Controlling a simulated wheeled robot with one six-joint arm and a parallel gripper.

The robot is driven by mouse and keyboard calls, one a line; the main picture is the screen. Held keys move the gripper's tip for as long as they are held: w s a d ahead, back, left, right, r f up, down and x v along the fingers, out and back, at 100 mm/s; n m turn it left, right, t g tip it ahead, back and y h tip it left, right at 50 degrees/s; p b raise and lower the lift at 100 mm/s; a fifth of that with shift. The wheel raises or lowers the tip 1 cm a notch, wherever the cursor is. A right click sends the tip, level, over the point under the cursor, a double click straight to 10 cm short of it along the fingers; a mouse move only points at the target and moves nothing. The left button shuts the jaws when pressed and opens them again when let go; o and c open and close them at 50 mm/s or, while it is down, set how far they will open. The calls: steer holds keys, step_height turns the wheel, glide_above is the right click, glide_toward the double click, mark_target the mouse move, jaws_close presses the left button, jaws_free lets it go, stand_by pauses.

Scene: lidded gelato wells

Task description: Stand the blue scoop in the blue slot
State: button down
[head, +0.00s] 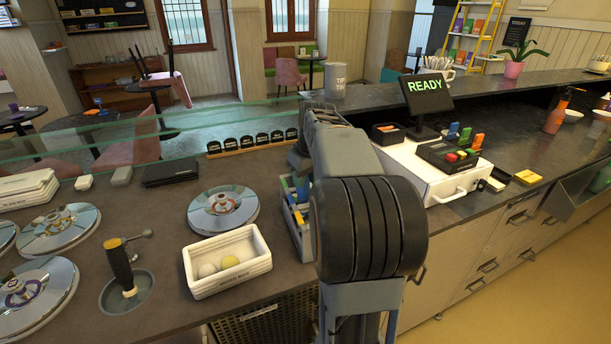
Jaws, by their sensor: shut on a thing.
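My arm fills the middle of the head view and covers most of my gripper. A grey part of my gripper (299,162) shows at the arm's left edge, directly above the caddy; the jaws are shut, but the fingertips are hard to make out. A blue handle (303,188), which looks like the blue scoop, shows upright just below the gripper, at the caddy. The pale caddy (299,231) stands on the counter left of my arm, its right side hidden. The blue slot and the scoop's lower end cannot be made out.
Left of the caddy are a white tub (227,284) with two scoops of gelato, a round metal lid (223,208) and a dark-handled tool (122,266) in a round well. A glass guard (150,124) runs behind. A till (437,178) stands right of my arm.

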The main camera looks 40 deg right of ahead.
stand_by(0.3)
steer(key=c, duration=0.7)
jaws_free()
steer(key=shift+c, duration=0.2)
steer(key=w+p+v, duration=0.1)
steer(key=p+v, duration=0.6)
steer(key=v, duration=0.2)
steer(key=shift+r, duration=0.1)
steer(key=s+a+f, duration=0.2)
steer(key=s+a, duration=0.2)
steer(key=a, duration=0.3)
steer(key=s+a+f+t, duration=0.1)
steer(key=s+a+f, duration=0.2)
steer(key=a, duration=0.4)
steer(key=s+a+f+t, duration=0.1)
steer(key=s+a+f, duration=0.1)
steer(key=s+a, duration=0.4)
steer(key=shift+a+f, duration=0.4)
steer(key=shift+a, duration=0.4)
